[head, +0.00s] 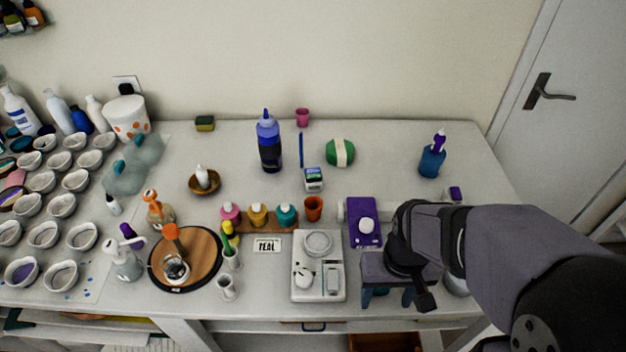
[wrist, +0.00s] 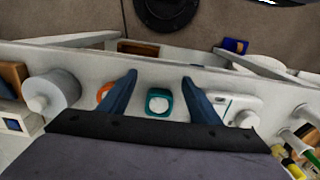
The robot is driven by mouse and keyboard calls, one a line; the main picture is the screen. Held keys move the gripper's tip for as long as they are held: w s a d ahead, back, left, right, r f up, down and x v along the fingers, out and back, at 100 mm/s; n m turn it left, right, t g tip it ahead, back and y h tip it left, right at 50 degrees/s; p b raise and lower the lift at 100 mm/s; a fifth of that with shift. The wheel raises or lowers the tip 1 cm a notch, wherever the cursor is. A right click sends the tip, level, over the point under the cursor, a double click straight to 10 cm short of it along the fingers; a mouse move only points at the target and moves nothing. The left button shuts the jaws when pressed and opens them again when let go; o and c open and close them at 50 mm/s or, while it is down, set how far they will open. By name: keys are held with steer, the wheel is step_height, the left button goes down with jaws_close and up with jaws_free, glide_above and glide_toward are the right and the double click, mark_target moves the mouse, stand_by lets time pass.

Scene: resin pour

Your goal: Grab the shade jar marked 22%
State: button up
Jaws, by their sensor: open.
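My gripper (head: 387,304) is over the front right of the table, its two blue fingers pointing down and spread apart. In the wrist view its fingers (wrist: 159,79) stand on either side of a small teal container (wrist: 160,102) with a pale round middle. It is in line with the gap, and I see no finger touching it. No 22% mark can be read on any jar. Small pink (head: 230,215), yellow (head: 258,214) and teal (head: 287,215) jars stand on a wooden strip mid-table.
A white scale (head: 318,288) lies left of my gripper, and a purple item (head: 363,236) lies behind it. An orange ring (wrist: 104,92) and a grey cylinder (wrist: 58,90) are beside the fingers in the wrist view. A card reading TEAL (head: 267,245) sits before the strip.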

mark_target(312, 175)
step_height(312, 175, up, 18)
steer(key=p, duration=1.8)
steer(key=w+a+f+t+b, duration=0.2)
steer(key=w+a+f+b, duration=0.2)
steer(key=w, duration=0.3)
steer(key=w+a+f+t+y+b, duration=0.1)
steer(key=w+a+f+t+b, duration=0.1)
steer(key=w+a+f+b, duration=0.2)
steer(key=w+a+f+t+b, duration=0.2)
steer(key=w+a+f+b, duration=0.2)
steer(key=w+b, duration=0.3)
steer(key=shift+w+f+y, duration=0.2)
steer(key=shift+w+f, duration=0.05)
steer(key=shift+w, duration=0.95)
steer(key=shift+w+f+y, duration=0.2)
steer(key=shift+w+f, duration=0.05)
steer(key=shift+w, duration=0.9)
steer(key=w+f+t+b, duration=0.1)
steer(key=w+b, duration=0.1)
steer(key=w+a+f+n+t+b, duration=0.1)
steer(key=w+t+b, duration=0.1)
steer(key=w, duration=0.1)
steer(key=w+a+f+t+b, duration=0.1)
steer(key=w+t+b, duration=0.1)
steer(key=shift+w+f+n+y, duration=0.1)
steer(key=shift+w+n+y, duration=0.05)
steer(key=shift+n+y, duration=0.2)
steer(key=shift+w+a+r+n+t+b, duration=0.1)
steer(key=shift+w+r+n+t+b, duration=0.15)
steer(key=shift+w+t, duration=0.25)
